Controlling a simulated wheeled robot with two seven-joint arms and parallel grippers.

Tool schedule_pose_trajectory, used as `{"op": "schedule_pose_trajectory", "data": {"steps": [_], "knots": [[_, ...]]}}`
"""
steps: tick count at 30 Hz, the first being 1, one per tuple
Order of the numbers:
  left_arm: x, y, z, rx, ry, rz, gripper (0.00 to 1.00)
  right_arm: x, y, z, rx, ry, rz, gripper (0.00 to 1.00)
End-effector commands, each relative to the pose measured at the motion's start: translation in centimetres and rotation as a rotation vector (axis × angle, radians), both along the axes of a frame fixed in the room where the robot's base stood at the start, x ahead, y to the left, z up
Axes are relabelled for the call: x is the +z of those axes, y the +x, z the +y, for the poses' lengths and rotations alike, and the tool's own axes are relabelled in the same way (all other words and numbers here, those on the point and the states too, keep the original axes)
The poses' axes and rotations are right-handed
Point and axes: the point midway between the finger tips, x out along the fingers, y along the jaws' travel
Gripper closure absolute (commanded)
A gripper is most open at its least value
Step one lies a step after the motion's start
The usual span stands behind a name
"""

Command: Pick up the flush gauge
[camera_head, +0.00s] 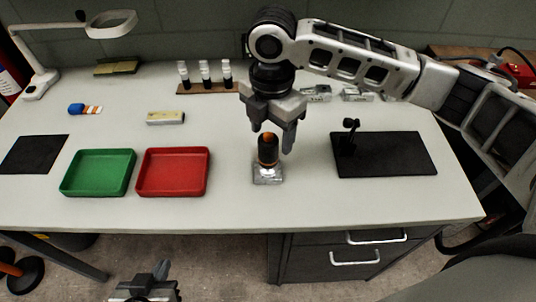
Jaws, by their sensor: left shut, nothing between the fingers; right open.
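My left gripper (160,272) is shut and empty, low at the bottom edge, in front of the table.
A red tray (173,192) and a green tray (98,191) lie to the left. A black mat (400,155) with a small black stand (349,136) lies to the right. A rack of bottles (205,88) stands behind. The front table strip is clear.

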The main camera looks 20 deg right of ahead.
Motion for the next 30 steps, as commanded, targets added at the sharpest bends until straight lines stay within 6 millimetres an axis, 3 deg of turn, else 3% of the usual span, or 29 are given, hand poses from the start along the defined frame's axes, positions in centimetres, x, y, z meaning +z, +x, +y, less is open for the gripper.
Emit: {"op": "schedule_pose_trajectory", "data": {"steps": [7, 15, 24, 30], "knots": [[0.5, 0.4, -0.1, 0.000, -0.002, -0.012, 1.00, -1.8, -0.1, 0.2, 0.001, -0.001, 0.003, 0.38], [0.7, 0.8, 0.0, -0.001, 0.001, -0.019, 1.00, -5.6, -0.1, 0.6, 0.000, 0.000, 0.001, 0.38], [0.3, 0.6, 0.1, 0.000, 0.004, -0.009, 1.00, -6.1, -0.1, 0.6, 0.000, 0.000, -0.002, 0.38], [0.3, 0.6, 0.1, 0.000, 0.004, -0.009, 1.00, -6.1, -0.1, 0.6, 0.000, 0.000, -0.002, 0.86]]}}
